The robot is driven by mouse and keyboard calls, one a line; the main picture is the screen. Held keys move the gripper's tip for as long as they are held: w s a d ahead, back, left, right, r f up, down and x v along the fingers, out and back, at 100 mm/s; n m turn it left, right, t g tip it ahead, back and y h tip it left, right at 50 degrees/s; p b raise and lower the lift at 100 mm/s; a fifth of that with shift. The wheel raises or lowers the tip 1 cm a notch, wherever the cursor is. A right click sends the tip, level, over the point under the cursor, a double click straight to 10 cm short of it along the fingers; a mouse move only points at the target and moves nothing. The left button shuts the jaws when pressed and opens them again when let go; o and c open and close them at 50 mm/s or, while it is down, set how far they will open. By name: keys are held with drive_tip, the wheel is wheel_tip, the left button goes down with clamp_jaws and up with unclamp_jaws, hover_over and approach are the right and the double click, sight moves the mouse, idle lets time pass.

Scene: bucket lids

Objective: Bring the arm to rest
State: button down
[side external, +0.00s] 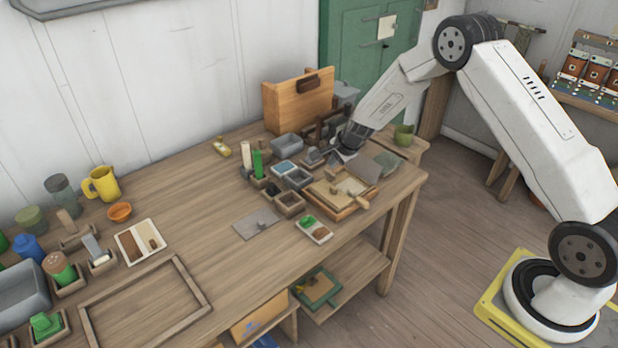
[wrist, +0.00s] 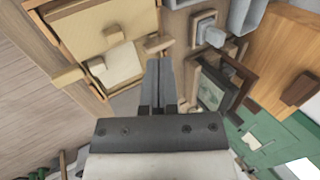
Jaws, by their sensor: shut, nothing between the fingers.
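My gripper (side external: 318,156) is low over the back right part of the wooden table (side external: 210,262), among small boxes and trays. Its fingers are together and empty in the wrist view (wrist: 158,64). My arm reaches in from the right, bent at the elbow. In the side view, I cannot tell whether the fingertips touch anything. In the wrist view, a wooden tray (wrist: 75,22) with a pale block lies just left of the fingers.
A wooden upright box (side external: 290,104) stands behind the gripper. A green bottle (side external: 257,163) stands to the left. The table's middle is mostly clear around a grey plate (side external: 257,223).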

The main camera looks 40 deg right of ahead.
drive_tip(key=shift+s+r, duration=0.15)
drive_tip(key=shift+r, duration=0.15)
drive_tip(key=s+a+r+n+g, duration=0.1)
drive_tip(key=s+a+r+n, duration=0.6)
drive_tip(key=s+r+n, duration=0.3)
drive_tip(key=s+a+r+n+g, duration=0.1)
drive_tip(key=s+n, duration=0.3)
drive_tip(key=s, duration=0.5)
drive_tip(key=s+a+r+n+g, duration=0.1)
drive_tip(key=s+a+n, duration=0.2)
drive_tip(key=s, duration=0.7)
drive_tip(key=shift+r+n, duration=0.15)
drive_tip(key=shift+n, duration=0.35)
